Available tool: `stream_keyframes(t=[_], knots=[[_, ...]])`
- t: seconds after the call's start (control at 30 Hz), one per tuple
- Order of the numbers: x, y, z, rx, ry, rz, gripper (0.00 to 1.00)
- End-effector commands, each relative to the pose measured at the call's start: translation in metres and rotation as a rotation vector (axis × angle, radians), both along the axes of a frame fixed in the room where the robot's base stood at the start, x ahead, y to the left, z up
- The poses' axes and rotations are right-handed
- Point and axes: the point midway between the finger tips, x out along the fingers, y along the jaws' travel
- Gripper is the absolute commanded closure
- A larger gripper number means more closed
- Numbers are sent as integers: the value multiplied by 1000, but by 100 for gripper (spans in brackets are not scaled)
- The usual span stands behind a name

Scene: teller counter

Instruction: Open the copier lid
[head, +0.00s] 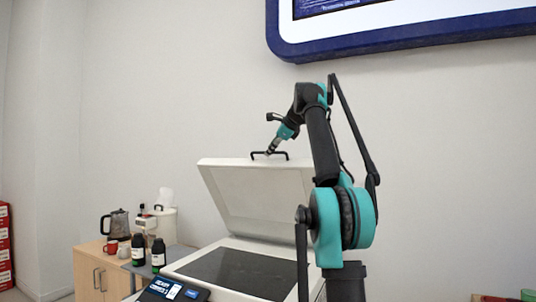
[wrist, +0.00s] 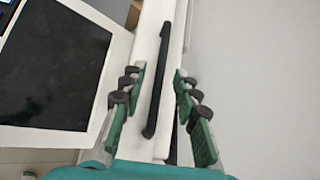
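The white copier lid (head: 255,200) is raised in the head view, tilted up steeply over the copier's dark glass (head: 238,272). A black bar handle (head: 284,154) sits on the lid's upper edge. My gripper (head: 271,148) is at this handle, reaching down from the right. In the wrist view, the handle (wrist: 155,90) runs lengthwise between the two green fingers of my gripper (wrist: 159,76). The fingers are apart, with a gap visible on both sides of the handle. The glass (wrist: 50,65) shows at the left there.
A control panel (head: 173,290) is at the copier's front left. A blue-framed screen (head: 400,38) hangs on the wall above.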

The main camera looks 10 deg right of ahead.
Motion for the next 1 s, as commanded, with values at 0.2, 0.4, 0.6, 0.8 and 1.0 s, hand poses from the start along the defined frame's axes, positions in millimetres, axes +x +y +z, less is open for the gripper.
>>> stream_keyframes(t=[0.2, 0.4, 0.6, 0.8, 1.0], knots=[[-35, -15, 25, 0, 0, -2, 69], [-55, -23, 40, -1, 0, -1, 69], [-62, -26, 45, -1, 0, 1, 69], [-62, -25, 45, -1, 0, 1, 69], [-62, -25, 45, -1, 0, 1, 69]])
